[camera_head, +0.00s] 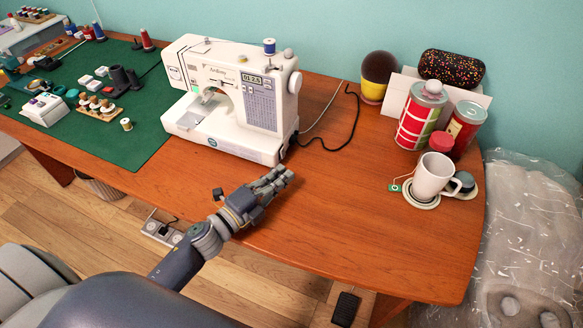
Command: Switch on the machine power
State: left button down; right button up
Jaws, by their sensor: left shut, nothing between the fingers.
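The white sewing machine (233,112) stands upright on the wooden table, left of centre, with its handwheel (295,83) on the right side. Its small display (251,78) shows dark digits. A black cord (345,130) runs from the lower right side of the machine back across the table. I cannot make out a power switch clearly. My left gripper (282,176) is shut and empty, in front of the machine's lower right corner, over the table's front part. It appears apart from the machine. My right gripper is not in view.
A green cutting mat (150,118) with spools and tools covers the left. At the right stand a white mug (433,176), tins (420,115) and a dark patterned case (452,67). The table's middle right is bare. A pedal (345,309) and power strip (162,231) lie below.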

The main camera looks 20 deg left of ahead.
pick_arm(q)
jog(key=v, duration=0.3)
jog(key=shift+s+d, duration=0.2)
jog(key=shift+s, duration=0.3)
jog(key=shift+s+a, duration=0.25)
jog(key=shift+s, duration=0.05)
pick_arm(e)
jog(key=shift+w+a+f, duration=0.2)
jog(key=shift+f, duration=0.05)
pick_arm(q)
jog(key=shift+s, duration=0.1)
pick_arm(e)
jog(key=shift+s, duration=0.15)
